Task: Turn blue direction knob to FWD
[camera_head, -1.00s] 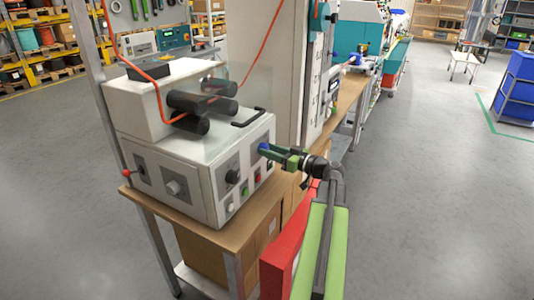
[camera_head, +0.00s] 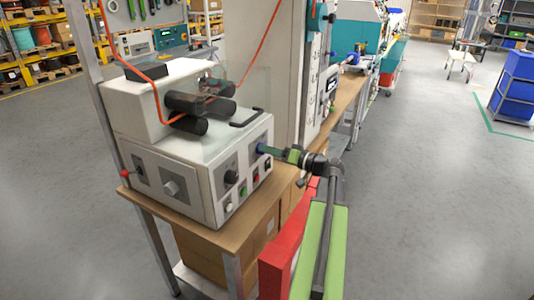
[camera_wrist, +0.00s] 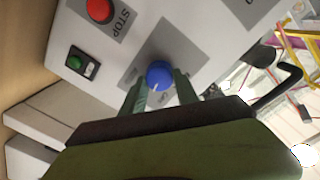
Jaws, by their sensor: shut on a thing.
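The blue direction knob (camera_wrist: 159,75) is on a grey panel of the white machine (camera_wrist: 215,30) in the wrist view, with a pale pointer mark on its lower edge. My gripper (camera_wrist: 158,84) has its two green fingers on either side of the knob, shut on it. In the head view my gripper (camera_head: 266,151) reaches the machine's right side face, and a bit of the blue knob (camera_head: 261,148) shows at its tip. The labels around the knob are partly covered and too blurred to read.
A red STOP button (camera_wrist: 100,10) and a green switch (camera_wrist: 76,62) sit close to the knob. A black handle (camera_head: 247,117) is on the machine's top. The machine stands on a wooden bench (camera_head: 228,236). The floor to the right is open.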

